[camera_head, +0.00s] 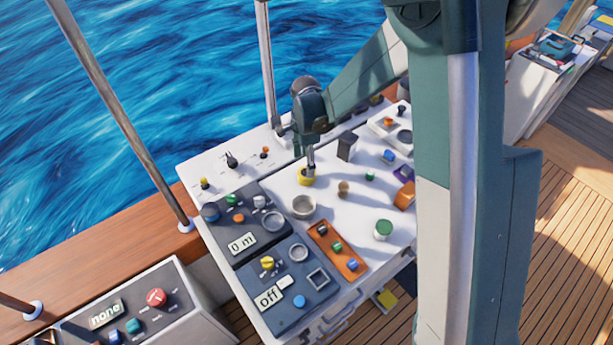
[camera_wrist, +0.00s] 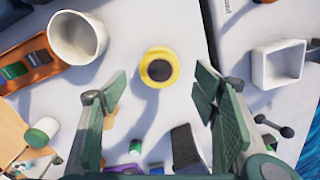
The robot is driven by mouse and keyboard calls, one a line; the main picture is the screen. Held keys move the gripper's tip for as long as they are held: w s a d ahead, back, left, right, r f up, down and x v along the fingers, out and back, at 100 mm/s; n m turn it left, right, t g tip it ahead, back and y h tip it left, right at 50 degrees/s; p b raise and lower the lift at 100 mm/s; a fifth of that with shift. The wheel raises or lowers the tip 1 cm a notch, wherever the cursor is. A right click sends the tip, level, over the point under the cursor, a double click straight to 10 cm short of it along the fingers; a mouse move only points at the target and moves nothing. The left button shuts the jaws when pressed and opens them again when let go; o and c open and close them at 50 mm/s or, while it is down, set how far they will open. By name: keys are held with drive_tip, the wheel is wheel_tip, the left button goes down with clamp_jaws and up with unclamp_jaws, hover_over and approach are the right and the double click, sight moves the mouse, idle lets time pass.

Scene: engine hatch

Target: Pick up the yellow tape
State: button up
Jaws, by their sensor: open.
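The yellow tape (camera_head: 306,179) is a small ring lying flat on the white worktop (camera_head: 275,183). In the wrist view the tape (camera_wrist: 147,70) is seen from above, with a dark centre. My gripper (camera_head: 309,166) is right over the tape in the head view and hides part of it. In the wrist view my gripper (camera_wrist: 157,90) has its two green fingers spread apart with nothing between them. The tape appears ahead of the fingertips, within the width of the gap. I cannot tell the exact height of the fingertips above it.
A whitish cup (camera_head: 303,208) stands close to the tape; it also shows in the wrist view (camera_wrist: 77,45). An orange tray (camera_head: 335,252), a green-topped jar (camera_head: 383,231) and a dark block (camera_head: 347,146) stand nearby. Dark control panels (camera_head: 280,284) fill the near side.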

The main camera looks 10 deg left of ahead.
drive_tip(key=shift+f, duration=0.8)
drive_tip(key=shift+f, duration=0.1)
drive_tip(key=shift+d+f+p, duration=0.1)
drive_tip(key=shift+f+p, duration=0.2)
drive_tip(key=shift+f, duration=2.2)
drive_tip(key=c, duration=1)
